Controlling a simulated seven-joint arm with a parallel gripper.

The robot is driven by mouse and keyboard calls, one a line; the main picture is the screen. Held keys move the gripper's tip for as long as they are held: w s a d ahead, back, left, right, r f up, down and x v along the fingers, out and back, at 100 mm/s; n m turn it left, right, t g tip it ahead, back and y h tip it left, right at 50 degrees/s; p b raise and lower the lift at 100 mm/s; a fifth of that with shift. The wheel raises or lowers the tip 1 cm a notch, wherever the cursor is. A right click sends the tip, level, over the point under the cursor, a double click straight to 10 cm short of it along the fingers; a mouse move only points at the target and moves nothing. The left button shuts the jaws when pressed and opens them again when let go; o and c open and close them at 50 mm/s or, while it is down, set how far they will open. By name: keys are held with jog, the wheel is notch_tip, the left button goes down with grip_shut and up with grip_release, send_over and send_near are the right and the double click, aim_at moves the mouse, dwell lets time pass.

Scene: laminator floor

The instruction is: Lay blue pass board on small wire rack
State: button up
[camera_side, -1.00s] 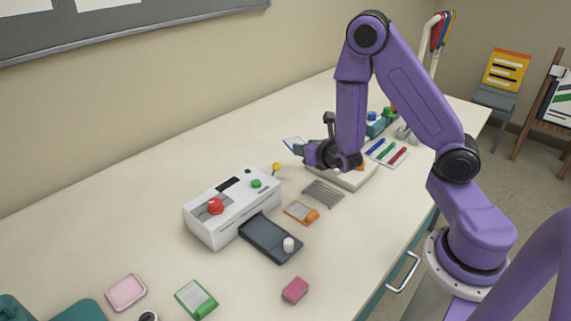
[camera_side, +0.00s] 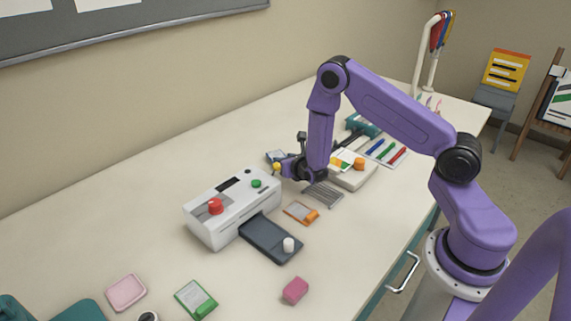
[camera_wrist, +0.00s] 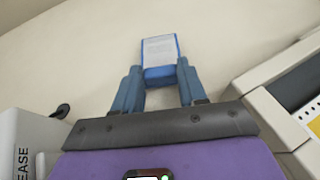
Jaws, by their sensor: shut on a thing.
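The blue pass board (camera_wrist: 160,48), a blue card with a pale printed panel, is held at its near edge between the two blue fingers of my gripper (camera_wrist: 159,75). In the side view the board (camera_side: 275,155) shows small, at the far side of my gripper (camera_side: 287,164), behind the laminator's right end. The small wire rack (camera_side: 322,195), a set of grey parallel wires, lies on the table to the right of the gripper and nearer the camera. It looks empty. The rack does not show in the wrist view.
The white laminator (camera_side: 228,208) with red and green knobs stands left of the gripper; its dark tray (camera_side: 268,238) sticks out in front. A yellow-tipped lever (camera_side: 277,167) is close to the gripper. An orange pass (camera_side: 300,212) lies near the rack. A pale box (camera_side: 350,175) stands behind it.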

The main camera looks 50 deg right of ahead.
jog(key=shift+f, duration=0.6)
jog(key=shift+f, duration=0.1)
jog(key=o, duration=1)
jog(key=shift+o, duration=0.2)
